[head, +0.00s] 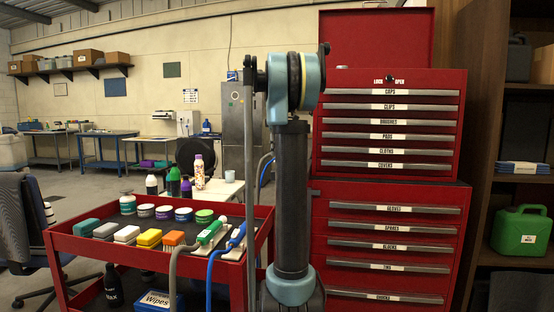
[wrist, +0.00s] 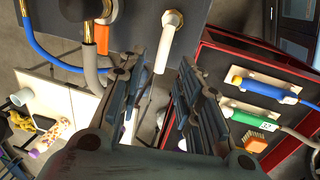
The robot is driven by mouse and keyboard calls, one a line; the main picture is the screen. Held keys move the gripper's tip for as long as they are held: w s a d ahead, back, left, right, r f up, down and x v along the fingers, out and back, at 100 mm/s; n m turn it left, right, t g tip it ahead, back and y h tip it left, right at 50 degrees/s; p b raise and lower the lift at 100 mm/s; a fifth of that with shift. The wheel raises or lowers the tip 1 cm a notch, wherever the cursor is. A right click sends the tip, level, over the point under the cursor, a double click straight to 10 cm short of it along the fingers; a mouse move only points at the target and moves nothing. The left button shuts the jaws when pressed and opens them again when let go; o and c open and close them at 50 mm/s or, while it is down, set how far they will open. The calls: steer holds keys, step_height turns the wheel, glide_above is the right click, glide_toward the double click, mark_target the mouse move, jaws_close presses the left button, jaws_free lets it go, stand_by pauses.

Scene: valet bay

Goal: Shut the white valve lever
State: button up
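The white valve lever (wrist: 171,36) shows in the wrist view as a white rod with a brass-coloured fitting at its upper end, in front of a dark grey panel (wrist: 215,14). My gripper (wrist: 163,66) is open, its two dark fingers spread apart. The lever's lower end appears in the gap between the fingertips; I cannot tell its depth or whether anything touches. An orange handle (wrist: 101,38) sits left of the lever, beside the grey and blue hoses. In the head view my arm stands in the middle; I cannot make out the gripper or the white lever there.
A red cart (head: 65,241) at left front carries brushes, tubs, a green hose wand (head: 211,231) and a blue one (head: 238,235). A red drawer cabinet (head: 390,180) stands close on the right.

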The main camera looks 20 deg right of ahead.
step_height(320, 180, up, 8)
steer(key=s, duration=0.1)
steer(key=shift+s+a+f, duration=0.15)
steer(key=shift+a+f, duration=0.1)
steer(key=shift+a, duration=0.1)
